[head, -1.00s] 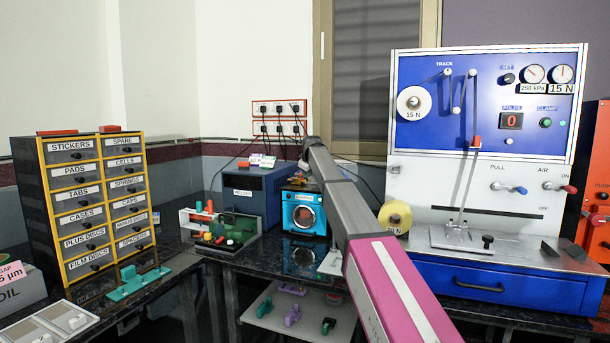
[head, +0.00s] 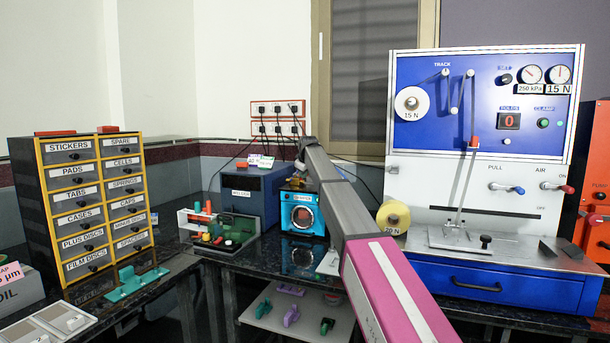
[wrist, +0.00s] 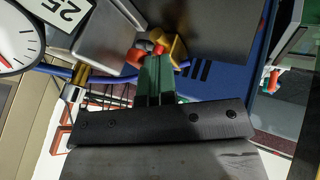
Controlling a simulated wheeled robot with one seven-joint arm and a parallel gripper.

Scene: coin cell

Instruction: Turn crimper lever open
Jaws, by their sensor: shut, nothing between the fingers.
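The crimper (head: 303,217) is a light-blue-fronted box with a round window, on the dark bench at the middle. My arm reaches over it and hides part of its top and right side. In the wrist view, my gripper (wrist: 155,75) has its green fingers together, with nothing between them. A red rounded knob (wrist: 136,56), likely on the crimper lever, lies just beyond and beside the fingertips, next to a yellow part (wrist: 177,50). I cannot tell whether the fingers touch it. The lever's angle is unclear.
A dark blue box (head: 243,197) stands left of the crimper. A small rack of coloured pieces (head: 218,228) is at its front left. A large blue-and-white machine (head: 430,180) stands right. In the wrist view, a dial gauge (wrist: 18,42) and a blue cable (wrist: 95,76) are close by.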

